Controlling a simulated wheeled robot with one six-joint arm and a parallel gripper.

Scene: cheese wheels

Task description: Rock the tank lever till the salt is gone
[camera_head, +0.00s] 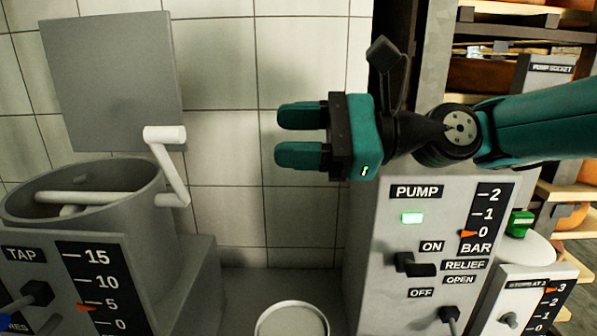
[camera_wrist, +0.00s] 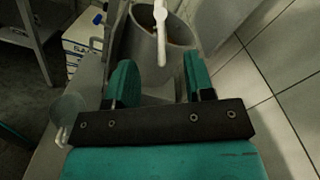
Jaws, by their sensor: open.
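The grey round tank (camera_head: 135,212) stands open at the left of the head view. Its white lever (camera_head: 170,170), a crank with a cylindrical grip at the top, rises at the tank's right rim. A pale bar (camera_head: 95,197) crosses inside the tank; I cannot make out any salt. In the wrist view the lever (camera_wrist: 160,35) shows beyond my fingers, in front of the tank (camera_wrist: 138,50). My gripper (camera_head: 282,136) is open and empty, pointing left, apart from the lever and to its right. Its spread fingers also show in the wrist view (camera_wrist: 161,80).
A grey panel (camera_head: 112,80) stands behind the tank. The tank's TAP panel (camera_head: 95,285) is at front left. The PUMP box (camera_head: 405,265) stands below my arm. A round pale dish (camera_head: 292,320) sits at bottom centre. Shelves (camera_head: 520,35) are at right.

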